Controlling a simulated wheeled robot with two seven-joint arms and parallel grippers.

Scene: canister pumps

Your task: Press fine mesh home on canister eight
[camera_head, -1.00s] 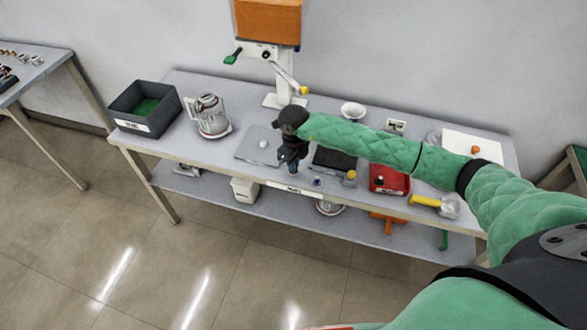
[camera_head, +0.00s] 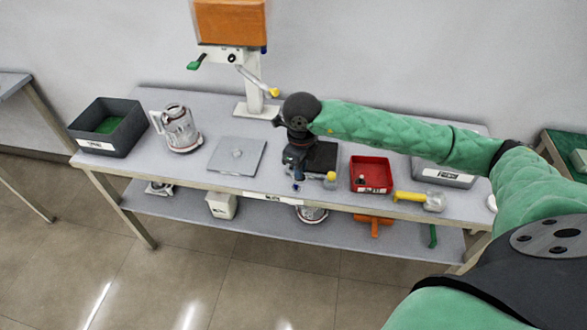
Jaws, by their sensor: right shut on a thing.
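My right gripper (camera_head: 296,177) points down at the front middle of the grey table, shut on a small dark blue piece (camera_head: 297,187) that its fingers mostly hide. I cannot tell whether this piece is the fine mesh, or whether it touches the table. A clear glass canister (camera_head: 178,128) with a handle and a reddish band stands on a pale base at the left; I cannot read a number on it. A flat grey plate (camera_head: 237,156) with a small pale knob lies between it and the gripper. My left gripper is not in view.
A press (camera_head: 255,95) with an orange head stands behind. A dark bin (camera_head: 108,128) is at the far left. A black pad (camera_head: 322,157), red tray (camera_head: 370,172), yellow-handled tool (camera_head: 412,197) and grey bin (camera_head: 447,177) are at the right. The table's front edge is close to the gripper.

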